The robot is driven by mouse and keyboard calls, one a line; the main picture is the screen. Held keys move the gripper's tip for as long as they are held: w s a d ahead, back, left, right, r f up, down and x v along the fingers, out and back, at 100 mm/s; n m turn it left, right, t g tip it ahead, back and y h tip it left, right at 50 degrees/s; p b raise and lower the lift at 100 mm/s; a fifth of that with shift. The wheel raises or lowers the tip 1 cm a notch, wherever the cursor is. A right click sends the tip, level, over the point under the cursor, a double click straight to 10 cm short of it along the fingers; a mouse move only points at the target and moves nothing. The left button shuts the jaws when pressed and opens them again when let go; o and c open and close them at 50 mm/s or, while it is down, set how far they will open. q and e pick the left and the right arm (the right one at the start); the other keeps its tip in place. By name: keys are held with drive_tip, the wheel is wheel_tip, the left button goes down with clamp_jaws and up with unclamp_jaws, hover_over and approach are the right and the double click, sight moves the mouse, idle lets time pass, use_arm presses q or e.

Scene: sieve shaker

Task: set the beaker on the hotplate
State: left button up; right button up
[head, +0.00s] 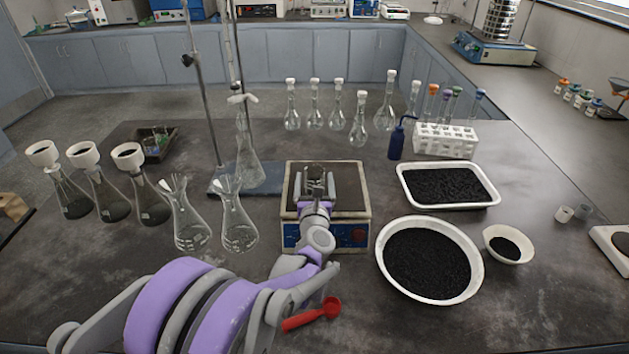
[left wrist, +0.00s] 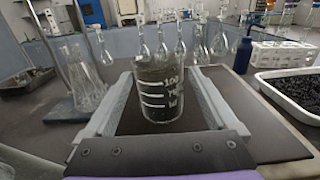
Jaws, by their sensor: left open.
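The hotplate (head: 348,190) is a boxy unit with a dark square top, a pale rim and a blue front panel, in the middle of the bench. The beaker (left wrist: 160,98) is clear glass with white graduation marks. In the left wrist view it stands upright between my left gripper's fingers, apparently resting on the dark hotplate top. My left gripper (head: 316,186) is over the hotplate, open, with a finger on each side of the beaker. In the head view the gripper mostly hides the beaker. My right gripper is not in view.
Two empty flasks (head: 238,228) stand left of the hotplate, with a retort stand (head: 212,100) behind. Round (head: 428,262) and rectangular (head: 447,186) trays of black granules lie right. A red spoon (head: 312,315) lies in front. Volumetric flasks (head: 360,125) stand behind.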

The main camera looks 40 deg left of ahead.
use_arm(q)
drive_tip(key=shift+r, duration=0.25)
drive_tip(key=v, duration=1.2)
drive_tip(key=w+d+m+t+h, duration=0.25)
drive_tip(key=d+m+h, duration=0.55)
drive_tip(key=d+m, duration=0.5)
drive_tip(key=s+d+f+m+g+h, duration=0.1)
drive_tip(key=s+d+f+m+g, duration=0.1)
drive_tip(key=m, duration=0.6)
drive_tip(key=s+d+f+m+g+h, duration=0.2)
drive_tip(key=s+d+f+m+g, duration=0.1)
drive_tip(key=s+m, duration=0.3)
drive_tip(key=s+d+f+m+g+h, duration=0.2)
drive_tip(key=s+d+f+m, duration=0.2)
drive_tip(key=m, duration=0.6)
drive_tip(key=shift+s+f+g, duration=0.1)
drive_tip(key=shift+f+g, duration=0.05)
drive_tip(key=shift+g, duration=0.2)
drive_tip(key=s+f+m+g, duration=0.1)
drive_tip(key=s+m, duration=0.1)
drive_tip(key=s+a+f+m+g, duration=0.1)
drive_tip(key=s+m, duration=0.1)
drive_tip(key=s, duration=0.1)
drive_tip(key=s+a+f+m+g+y, duration=0.1)
drive_tip(key=s+m, duration=0.1)
drive_tip(key=shift+s+f+m, duration=0.1)
drive_tip(key=shift+s+m, duration=0.1)
drive_tip(key=shift+m, duration=0.1)
drive_tip(key=shift+s+a+g, duration=0.2)
drive_tip(key=shift+s+g, duration=0.1)
